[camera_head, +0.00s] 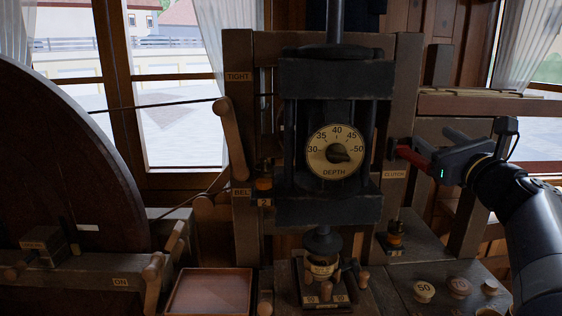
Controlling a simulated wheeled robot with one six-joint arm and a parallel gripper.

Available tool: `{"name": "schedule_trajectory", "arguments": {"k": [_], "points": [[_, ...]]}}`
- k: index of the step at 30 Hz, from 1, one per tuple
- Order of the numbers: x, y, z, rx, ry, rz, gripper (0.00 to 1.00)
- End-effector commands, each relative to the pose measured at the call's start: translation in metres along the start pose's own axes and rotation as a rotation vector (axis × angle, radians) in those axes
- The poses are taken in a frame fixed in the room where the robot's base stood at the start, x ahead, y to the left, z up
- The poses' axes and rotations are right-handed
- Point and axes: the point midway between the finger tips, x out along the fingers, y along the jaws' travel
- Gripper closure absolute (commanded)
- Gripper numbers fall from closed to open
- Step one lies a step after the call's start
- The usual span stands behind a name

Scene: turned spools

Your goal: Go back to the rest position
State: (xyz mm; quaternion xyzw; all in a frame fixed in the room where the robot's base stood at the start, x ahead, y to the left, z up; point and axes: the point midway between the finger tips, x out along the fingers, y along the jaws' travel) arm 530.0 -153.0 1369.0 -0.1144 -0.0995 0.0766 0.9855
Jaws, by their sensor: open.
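My gripper (420,155) is at the right, its dark body showing a small green light. It points left toward a post with a plate that seems to read CLUTCH (394,174). A dark red bar (412,157) lies at the gripper's front end; I cannot tell if it is a finger or a lever. The jaws are open, but the fingertips are dark and hard to make out. My arm comes in from the lower right. The black machine head (330,205) with a DEPTH dial (337,152) stands left of the gripper, apart from it.
A large dark wheel (70,170) fills the left. A wooden lever (232,140) stands by the TIGHT plate (238,77). A shallow tray (210,292) and an ON lever (155,280) are in front. Numbered round pieces (424,291) sit lower right, below my arm.

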Motion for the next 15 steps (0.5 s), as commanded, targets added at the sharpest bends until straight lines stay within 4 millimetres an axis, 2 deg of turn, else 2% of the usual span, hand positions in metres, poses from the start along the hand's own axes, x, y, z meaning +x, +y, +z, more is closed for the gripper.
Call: {"name": "schedule_trajectory", "arguments": {"k": [1, 15], "points": [[0.002, -0.002, 0.006, 0.002, 0.010, 0.002, 0.47], [0.011, -0.005, 0.017, 0.015, 0.098, 0.022, 0.47]]}}
